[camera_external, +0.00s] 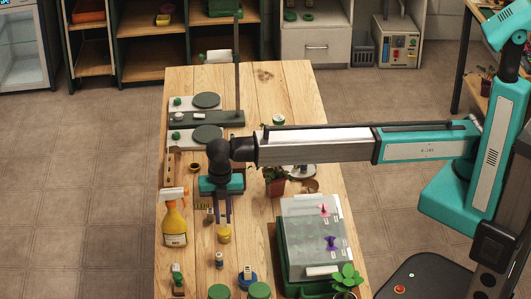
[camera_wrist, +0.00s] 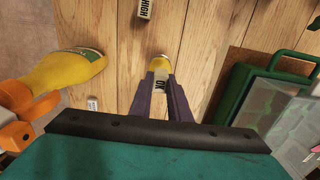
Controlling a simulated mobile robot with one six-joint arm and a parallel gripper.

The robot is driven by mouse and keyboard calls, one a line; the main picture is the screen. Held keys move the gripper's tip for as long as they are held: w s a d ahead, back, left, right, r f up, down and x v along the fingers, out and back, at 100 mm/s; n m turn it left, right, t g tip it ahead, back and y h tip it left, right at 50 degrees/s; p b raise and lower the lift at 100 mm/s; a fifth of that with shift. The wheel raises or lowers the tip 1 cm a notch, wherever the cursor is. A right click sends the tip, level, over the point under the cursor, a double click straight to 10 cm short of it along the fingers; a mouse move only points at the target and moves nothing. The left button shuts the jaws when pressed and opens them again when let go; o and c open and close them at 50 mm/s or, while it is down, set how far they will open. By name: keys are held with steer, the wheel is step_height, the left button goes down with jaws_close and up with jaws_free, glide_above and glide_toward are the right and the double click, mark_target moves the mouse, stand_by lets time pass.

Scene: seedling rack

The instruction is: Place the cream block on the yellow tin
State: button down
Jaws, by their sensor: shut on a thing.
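My gripper (camera_external: 223,222) points down over the table and shows in the wrist view (camera_wrist: 160,77) with its two dark purple fingers close together. It is shut on the cream block (camera_wrist: 159,86), a small pale piece with dark "OK" lettering between the fingers. The yellow tin (camera_external: 224,236) stands directly below the fingertips on the wooden table. Part of the tin also shows just beyond the block in the wrist view (camera_wrist: 161,64). The block hides the rest of the tin there. I cannot tell whether block and tin touch.
A yellow spray bottle (camera_external: 175,224) stands left of my gripper. A green tray with a clear cover (camera_external: 303,238) lies to the right. Green-lidded jars (camera_external: 259,290) stand at the front.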

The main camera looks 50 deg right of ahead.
mark_target(223, 216)
steer(key=shift+f+p, duration=0.3)
steer(key=shift+f, duration=1)
steer(key=shift+f, duration=0.1)
steer(key=c, duration=1.7)
jaws_free()
steer(key=shift+o, duration=0.2)
steer(key=shift+r+b, duration=1.25)
steer(key=shift+r, duration=4.85)
